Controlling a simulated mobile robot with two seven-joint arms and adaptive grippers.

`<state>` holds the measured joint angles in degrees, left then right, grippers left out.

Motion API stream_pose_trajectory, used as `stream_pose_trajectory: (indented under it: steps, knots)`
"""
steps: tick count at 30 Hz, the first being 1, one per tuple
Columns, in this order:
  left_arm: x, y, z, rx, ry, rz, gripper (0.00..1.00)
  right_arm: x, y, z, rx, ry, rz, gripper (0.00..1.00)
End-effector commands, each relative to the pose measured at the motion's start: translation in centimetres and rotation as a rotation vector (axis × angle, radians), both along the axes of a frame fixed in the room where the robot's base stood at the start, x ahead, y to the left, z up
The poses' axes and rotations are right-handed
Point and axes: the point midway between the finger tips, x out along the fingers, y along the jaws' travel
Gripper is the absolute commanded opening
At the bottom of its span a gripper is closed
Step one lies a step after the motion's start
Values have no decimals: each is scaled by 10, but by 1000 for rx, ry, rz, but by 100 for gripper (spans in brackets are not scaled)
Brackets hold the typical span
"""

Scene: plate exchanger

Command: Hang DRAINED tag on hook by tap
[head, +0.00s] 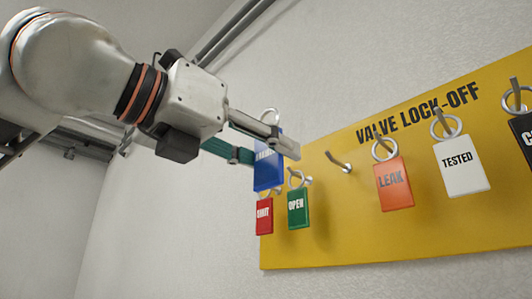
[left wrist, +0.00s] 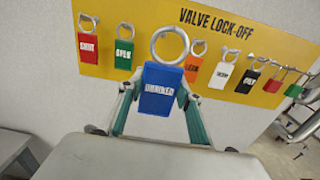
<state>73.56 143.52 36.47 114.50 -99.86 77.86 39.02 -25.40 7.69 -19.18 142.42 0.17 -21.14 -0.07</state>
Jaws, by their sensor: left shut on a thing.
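The blue DRAINED tag (head: 268,172) is held in my left gripper (head: 262,148), in front of the yellow VALVE LOCK-OFF board (head: 335,225). In the left wrist view the tag (left wrist: 159,90) sits between the fingers, its lettering facing the camera and its metal ring (left wrist: 170,46) standing up above it. Part of the tag is hidden behind a finger in the head view. An empty hook (head: 341,164) shows on the board right of the gripper. No tap and no hook beside one are recognisable. My right gripper is out of view.
Red SHUT (head: 264,217), green OPEN (head: 298,208), orange LEAK (head: 394,184) and white TESTED (head: 463,172) tags hang on the board. A black tag (left wrist: 248,82) and padlocks (left wrist: 275,81) hang at its right end. A grey surface (left wrist: 20,150) lies at lower left.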

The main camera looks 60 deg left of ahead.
Motion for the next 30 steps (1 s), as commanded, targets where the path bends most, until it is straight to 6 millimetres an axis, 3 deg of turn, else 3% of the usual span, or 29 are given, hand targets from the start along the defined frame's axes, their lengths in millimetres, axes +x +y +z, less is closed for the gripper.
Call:
stream_pose_trajectory:
  steps: [11,30]
  knots:
    - [11,3,-1,1,1,0,15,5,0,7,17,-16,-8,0]
    - [28,7,0,0,1,0,15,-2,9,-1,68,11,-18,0]
